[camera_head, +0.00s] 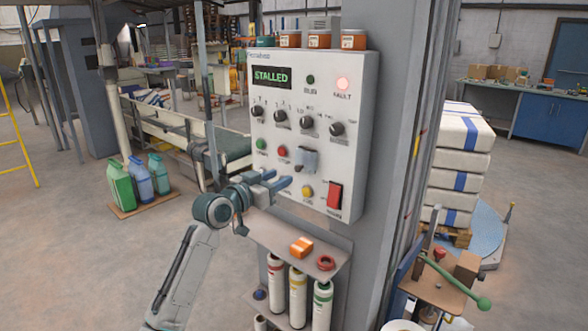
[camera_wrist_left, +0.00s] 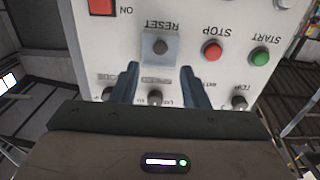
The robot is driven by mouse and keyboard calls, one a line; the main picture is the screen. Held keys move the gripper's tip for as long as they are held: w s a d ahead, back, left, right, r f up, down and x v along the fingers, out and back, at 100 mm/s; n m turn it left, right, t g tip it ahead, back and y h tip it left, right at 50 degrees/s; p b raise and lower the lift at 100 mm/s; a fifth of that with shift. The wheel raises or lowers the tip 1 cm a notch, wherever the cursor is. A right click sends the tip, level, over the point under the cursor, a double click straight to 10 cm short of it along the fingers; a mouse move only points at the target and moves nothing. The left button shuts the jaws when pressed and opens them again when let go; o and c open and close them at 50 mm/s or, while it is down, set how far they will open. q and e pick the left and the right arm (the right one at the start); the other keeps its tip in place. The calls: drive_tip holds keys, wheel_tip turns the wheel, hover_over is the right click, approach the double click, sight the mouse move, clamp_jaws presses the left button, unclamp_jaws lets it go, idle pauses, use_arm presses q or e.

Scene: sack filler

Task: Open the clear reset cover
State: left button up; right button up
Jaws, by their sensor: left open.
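The clear reset cover (camera_head: 307,157) is a small see-through bluish box on the white control panel (camera_head: 352,130), right of the red stop button (camera_head: 282,152). In the left wrist view, where the panel is upside down, the cover (camera_wrist_left: 160,48) lies over a dark button beside the RESET label. It looks closed. My left gripper (camera_head: 278,180) is open and empty in front of the panel, below and left of the cover in the head view. In the wrist view its blue fingertips (camera_wrist_left: 159,70) are spread to either side of the cover's line. Contact cannot be told. My right gripper is not in view.
A yellow button (camera_head: 307,191) and a red switch (camera_head: 334,195) sit low on the panel. Knobs (camera_head: 308,122) and a STALLED display (camera_head: 271,77) are above. A shelf (camera_head: 278,236) with an orange item (camera_head: 301,247) juts out below. The grey column stands right.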

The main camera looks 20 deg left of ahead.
sight(297, 169)
use_arm(q)
drive_tip(key=p+x, duration=0.1)
drive_tip(key=x, duration=0.6)
drive_tip(key=shift+w+f+p, duration=0.1)
drive_tip(key=shift+w+p, duration=0.05)
drive_tip(key=shift+p, duration=0.2)
clamp_jaws()
